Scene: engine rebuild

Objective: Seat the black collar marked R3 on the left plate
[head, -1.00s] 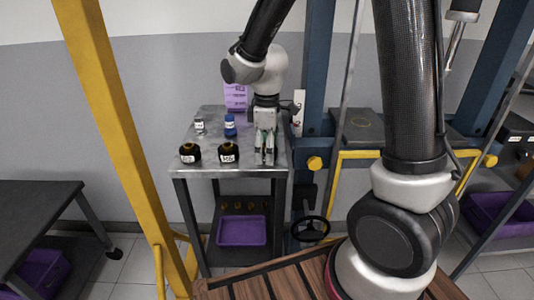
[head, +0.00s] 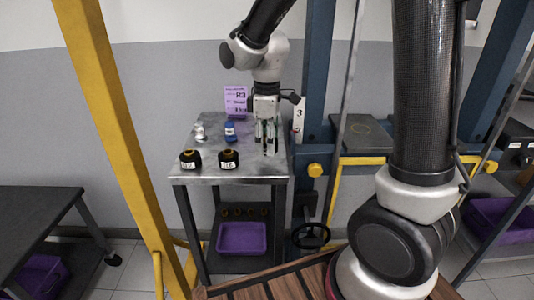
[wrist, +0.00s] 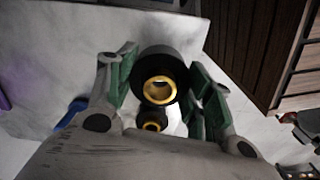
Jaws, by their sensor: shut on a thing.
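My gripper (head: 267,146) is over the back right part of the small grey table. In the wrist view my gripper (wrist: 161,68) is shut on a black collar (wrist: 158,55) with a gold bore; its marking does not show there. Two more black collars with white labels, a left one (head: 190,159) and a right one (head: 228,159), stand at the table's front; I cannot read their labels surely. A dark plate (head: 382,139) with a yellow ring outline lies to the right, on a yellow frame; I cannot tell if it is the left plate.
The table (head: 205,174) also holds a blue item (head: 230,129), a small silver item (head: 199,132) and a purple card (head: 235,101) reading R3. A blue upright (head: 318,75) stands between the table and the plate. A purple bin (head: 242,238) is on the lower shelf.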

